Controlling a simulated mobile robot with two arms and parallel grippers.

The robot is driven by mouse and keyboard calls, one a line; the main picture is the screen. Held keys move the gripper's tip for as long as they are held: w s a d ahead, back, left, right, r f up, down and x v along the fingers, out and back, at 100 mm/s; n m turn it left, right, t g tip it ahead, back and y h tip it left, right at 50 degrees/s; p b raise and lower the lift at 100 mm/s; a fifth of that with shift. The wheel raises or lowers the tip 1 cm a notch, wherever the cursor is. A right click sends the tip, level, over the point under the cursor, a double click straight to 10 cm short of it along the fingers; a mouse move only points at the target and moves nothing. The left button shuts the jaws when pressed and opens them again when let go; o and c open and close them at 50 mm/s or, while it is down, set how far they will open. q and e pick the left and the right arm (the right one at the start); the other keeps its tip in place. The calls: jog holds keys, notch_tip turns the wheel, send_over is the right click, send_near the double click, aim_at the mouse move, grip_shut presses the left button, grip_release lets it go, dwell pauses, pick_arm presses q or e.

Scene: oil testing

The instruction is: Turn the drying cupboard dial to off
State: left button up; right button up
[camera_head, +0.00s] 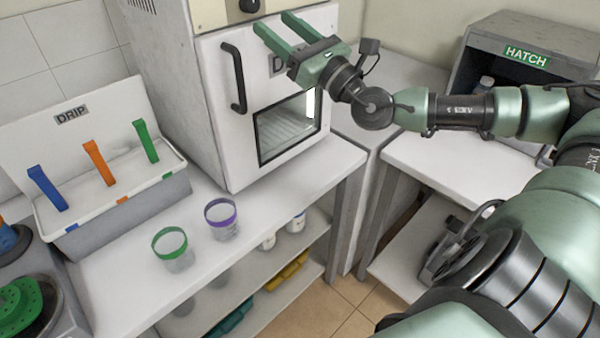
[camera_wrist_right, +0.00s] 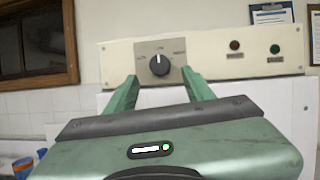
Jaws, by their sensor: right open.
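The drying cupboard (camera_head: 215,100) is a white box with a black handle and a window in its door. Its dial (camera_head: 249,5) is a black knob at the top edge of the head view. In the right wrist view the dial (camera_wrist_right: 160,65) sits on a grey plate, its white mark pointing about straight up; the small labels around it are too blurred to read. My right gripper (camera_head: 274,24) is open and empty in front of the cupboard's upper front. In the wrist view its fingers (camera_wrist_right: 161,80) lie either side of the dial, slightly below it. My left gripper is out of view.
A red lamp (camera_wrist_right: 235,45) and green lamp (camera_wrist_right: 275,49) sit right of the dial. The DRIP rack (camera_head: 110,215) with coloured clips stands left on the bench. A green-rimmed cup (camera_head: 170,246) and purple-rimmed cup (camera_head: 221,217) stand before the cupboard. The HATCH box (camera_head: 500,40) is at right.

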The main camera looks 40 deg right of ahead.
jog(key=s+f+m+g+h, duration=0.2)
jog(key=f+m+h, duration=0.1)
jog(key=f+m, duration=0.5)
jog(key=s+f+m+g+h, duration=0.2)
jog(key=f+m+g+h, duration=0.1)
jog(key=f+m, duration=0.5)
jog(key=s+a+f+m+g+h+b, duration=0.1)
jog(key=s+f+m+g+h, duration=0.1)
jog(key=f+m, duration=0.6)
jog(key=shift+s+f+g+h, duration=0.4)
jog(key=shift+f+h, duration=0.5)
jog(key=shift+f, duration=1.45)
